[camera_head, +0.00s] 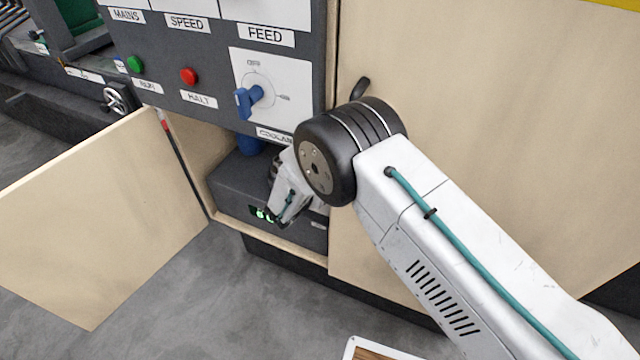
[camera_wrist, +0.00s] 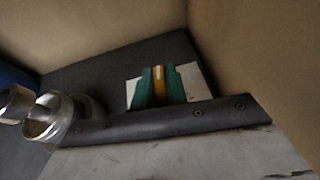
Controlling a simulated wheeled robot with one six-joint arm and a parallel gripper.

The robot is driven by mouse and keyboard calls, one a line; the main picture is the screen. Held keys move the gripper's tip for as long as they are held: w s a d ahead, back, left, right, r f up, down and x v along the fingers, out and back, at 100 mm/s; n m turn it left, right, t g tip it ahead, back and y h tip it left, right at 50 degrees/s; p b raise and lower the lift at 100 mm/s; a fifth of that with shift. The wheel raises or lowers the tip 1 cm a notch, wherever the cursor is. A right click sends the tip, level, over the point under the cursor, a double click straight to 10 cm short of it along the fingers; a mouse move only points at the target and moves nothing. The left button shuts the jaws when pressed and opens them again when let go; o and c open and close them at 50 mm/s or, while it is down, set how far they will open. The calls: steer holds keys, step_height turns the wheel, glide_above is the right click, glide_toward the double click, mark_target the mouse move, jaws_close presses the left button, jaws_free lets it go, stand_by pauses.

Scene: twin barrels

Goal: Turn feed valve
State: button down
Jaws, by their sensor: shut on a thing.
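In the wrist view, my gripper (camera_wrist: 159,73) has its two green fingers shut on a narrow yellow piece (camera_wrist: 159,86), which looks like the handle of the feed valve. A white plate (camera_wrist: 197,82) lies behind the fingers on a dark surface. The rest of the valve body is hidden by the fingers and my wrist. In the head view, my arm reaches into the open cabinet bay below the panel. The fingertips and the valve are hidden there behind my wrist.
A dark box (camera_head: 235,183) with green lights stands in the bay. The open wooden door (camera_head: 95,225) is at left, a wooden panel (camera_head: 500,120) at right. Above is the control panel with a blue selector knob (camera_head: 247,99), green button (camera_head: 135,64) and red button (camera_head: 188,75).

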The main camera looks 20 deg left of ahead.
steer(key=m+g+h, duration=0.2)
steer(key=m+h, duration=0.3)
steer(key=shift+m+g+h, duration=1.8)
steer(key=shift+m, duration=0.2)
steer(key=shift+m+h, duration=0.3)
steer(key=c, duration=1.4)
jaws_free()
